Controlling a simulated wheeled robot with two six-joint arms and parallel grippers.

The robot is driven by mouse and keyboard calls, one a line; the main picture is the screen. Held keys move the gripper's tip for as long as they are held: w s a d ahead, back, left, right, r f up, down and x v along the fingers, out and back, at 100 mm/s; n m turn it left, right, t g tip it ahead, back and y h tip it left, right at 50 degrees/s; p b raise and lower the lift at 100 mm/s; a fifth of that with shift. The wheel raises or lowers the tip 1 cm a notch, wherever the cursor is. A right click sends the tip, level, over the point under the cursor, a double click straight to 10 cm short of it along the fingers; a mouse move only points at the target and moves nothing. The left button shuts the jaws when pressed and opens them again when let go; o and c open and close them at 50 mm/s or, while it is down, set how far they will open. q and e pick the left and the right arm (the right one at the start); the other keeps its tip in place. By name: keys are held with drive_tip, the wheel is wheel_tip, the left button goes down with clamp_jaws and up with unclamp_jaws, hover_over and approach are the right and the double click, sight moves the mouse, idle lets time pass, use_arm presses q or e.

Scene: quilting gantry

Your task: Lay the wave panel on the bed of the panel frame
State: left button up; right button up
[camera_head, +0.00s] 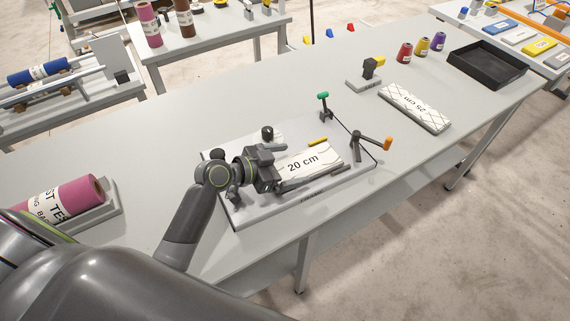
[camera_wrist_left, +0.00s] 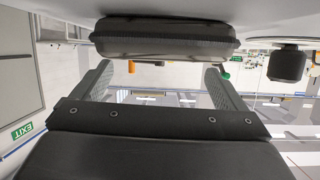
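A white panel marked "20 cm" (camera_head: 303,161) lies on the grey bed of the panel frame (camera_head: 248,208). I take it for the wave panel; its pattern is too small to make out. My left gripper (camera_head: 291,165) is at the panel's left end, partly hiding it. In the left wrist view its two fingers (camera_wrist_left: 160,85) stand wide apart with nothing clamped between them. A dark padded block (camera_wrist_left: 165,38), probably the panel's end, lies beyond the fingertips against a grey surface. Whether a finger touches the panel cannot be told. My right gripper is not in view.
A yellow strip (camera_head: 318,142) lies beside the panel. A diamond-patterned "25 cm" panel (camera_head: 415,107) and black tray (camera_head: 488,64) are farther right.

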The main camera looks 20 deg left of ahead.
use_arm(q)
drive_tip(key=shift+o, duration=0.4)
drive_tip(key=shift+s+f+n, duration=0.15)
drive_tip(key=shift+f, duration=0.45)
drive_tip(key=shift+s+f+n, duration=0.15)
drive_tip(key=shift+f, duration=0.4)
drive_tip(key=shift+s+a+r+b, duration=0.15)
drive_tip(key=shift+s+a+b, duration=0.15)
drive_tip(key=shift+a+b, duration=0.1)
drive_tip(key=v, duration=0.5)
drive_tip(key=r+b+v, duration=0.1)
drive_tip(key=v, duration=0.8)
drive_tip(key=shift+w+a+r+b, duration=0.15)
drive_tip(key=shift+r+b, duration=0.15)
drive_tip(key=shift+r, duration=0.15)
drive_tip(key=shift+v, duration=1.05)
drive_tip(key=shift+r, duration=0.25)
drive_tip(key=shift+d, duration=0.2)
